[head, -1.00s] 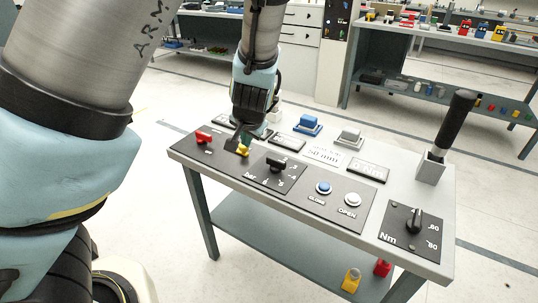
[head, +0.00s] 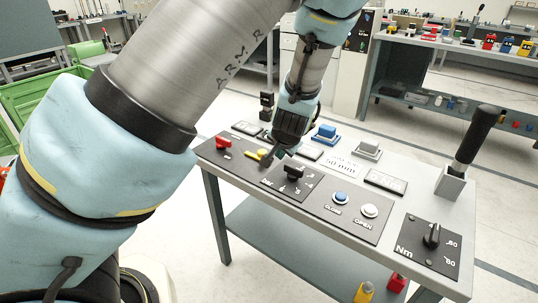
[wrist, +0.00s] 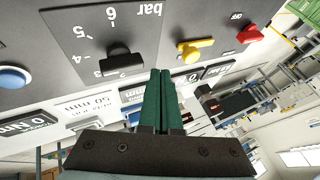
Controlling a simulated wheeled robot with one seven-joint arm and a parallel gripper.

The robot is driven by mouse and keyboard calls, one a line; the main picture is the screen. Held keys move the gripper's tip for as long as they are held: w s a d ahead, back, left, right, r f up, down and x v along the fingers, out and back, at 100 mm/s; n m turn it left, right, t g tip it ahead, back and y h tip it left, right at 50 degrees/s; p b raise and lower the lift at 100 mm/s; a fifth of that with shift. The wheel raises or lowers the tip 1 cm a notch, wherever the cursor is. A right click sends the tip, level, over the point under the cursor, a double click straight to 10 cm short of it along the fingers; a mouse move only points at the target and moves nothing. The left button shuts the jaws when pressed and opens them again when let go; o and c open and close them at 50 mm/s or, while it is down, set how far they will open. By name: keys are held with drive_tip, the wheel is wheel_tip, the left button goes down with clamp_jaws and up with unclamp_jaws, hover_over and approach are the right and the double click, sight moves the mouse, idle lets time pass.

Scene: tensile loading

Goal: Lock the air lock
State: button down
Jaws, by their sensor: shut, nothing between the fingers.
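The yellow lever (head: 257,154), which I take for the air lock, sits on the dark panel between the red switch and the black bar knob. It also shows in the wrist view (wrist: 196,48), lying roughly in line with the row of controls. My gripper (head: 274,155) is shut and empty, pointing down just right of the lever in the head view. Its green fingers (wrist: 160,95) lie together in the wrist view, between the lever and the black knob and apart from both. Any mark beside the lever is too small to read.
The red switch (head: 223,142) is left of the lever. The black bar knob (head: 293,171) is close on the right. Blue (head: 340,197) and white (head: 369,210) buttons, an Nm knob (head: 431,235) and a black upright handle (head: 476,135) stand further right on the bench.

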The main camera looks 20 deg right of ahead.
sight(259, 152)
drive_tip(key=x, duration=0.5)
drive_tip(key=shift+w+f+p, duration=0.25)
drive_tip(key=shift+f+p, duration=0.05)
drive_tip(key=shift+p, duration=0.05)
drive_tip(key=w, duration=0.1)
drive_tip(key=w+a+p, duration=0.1)
drive_tip(key=shift+w, duration=0.35)
drive_tip(key=shift+w+a+f, duration=0.1)
drive_tip(key=shift+w+a, duration=0.05)
drive_tip(key=shift+w, duration=0.3)
drive_tip(key=shift+w, duration=0.1)
drive_tip(key=w, duration=0.1)
drive_tip(key=w+a+b, duration=0.1)
drive_tip(key=shift+w+a+f, duration=0.1)
drive_tip(key=shift+w+a, duration=0.2)
drive_tip(key=shift+w, duration=0.05)
drive_tip(key=shift+w+a, duration=0.1)
drive_tip(key=shift+w, duration=0.05)
